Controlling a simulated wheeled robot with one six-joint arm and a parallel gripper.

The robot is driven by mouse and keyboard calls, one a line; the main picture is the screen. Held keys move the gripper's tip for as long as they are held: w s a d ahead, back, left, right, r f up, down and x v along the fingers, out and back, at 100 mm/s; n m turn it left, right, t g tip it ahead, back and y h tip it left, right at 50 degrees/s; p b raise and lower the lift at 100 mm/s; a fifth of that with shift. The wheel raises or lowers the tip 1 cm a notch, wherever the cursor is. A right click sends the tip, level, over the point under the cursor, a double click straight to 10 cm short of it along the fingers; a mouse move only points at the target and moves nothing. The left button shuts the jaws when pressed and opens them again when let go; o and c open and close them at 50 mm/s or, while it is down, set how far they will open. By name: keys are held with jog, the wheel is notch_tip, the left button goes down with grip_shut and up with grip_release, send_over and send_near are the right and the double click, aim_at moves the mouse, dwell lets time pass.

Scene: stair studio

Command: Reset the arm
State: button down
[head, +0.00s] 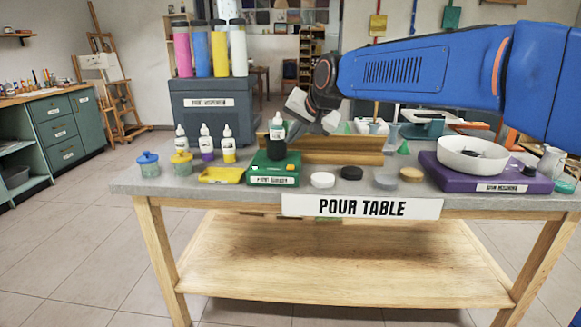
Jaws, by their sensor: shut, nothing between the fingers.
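My blue arm reaches in from the right edge, above the back right of the pour table (200,181). My grey gripper (313,112) hangs at its left end, tilted downward over the back middle of the table. It is shut and empty. It is just above and behind a wooden rail (340,150), close to the right of a white bottle (278,127) on the green paint shaker (273,169). I cannot tell whether it touches the rail.
A paint dispenser (212,108) with coloured cylinders stands at back left. Small bottles, jars, a yellow tray (221,175) and round discs line the front. A purple spin machine (480,176) with a white bowl (472,152) sits at right. Open floor lies left.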

dwell(0.3)
jog(key=s+d+f+h, duration=0.25)
jog(key=s+d, duration=0.55)
jog(key=d, duration=0.4)
jog(key=s+d+f+g+h, duration=0.1)
jog(key=s+d+f, duration=0.5)
jog(key=s, duration=0.4)
jog(key=s+d+f+n+g, duration=0.1)
jog(key=s+d+f, duration=0.6)
jog(key=s, duration=0.3)
jog(key=s+d+f+n+h, duration=0.1)
jog(key=s+d+f, duration=0.5)
jog(key=s, duration=0.4)
jog(key=shift+s+d+f+g+h, duration=0.15)
jog(key=shift+s+d+g+h, duration=0.2)
jog(key=shift+d+g, duration=0.05)
dwell(3.1)
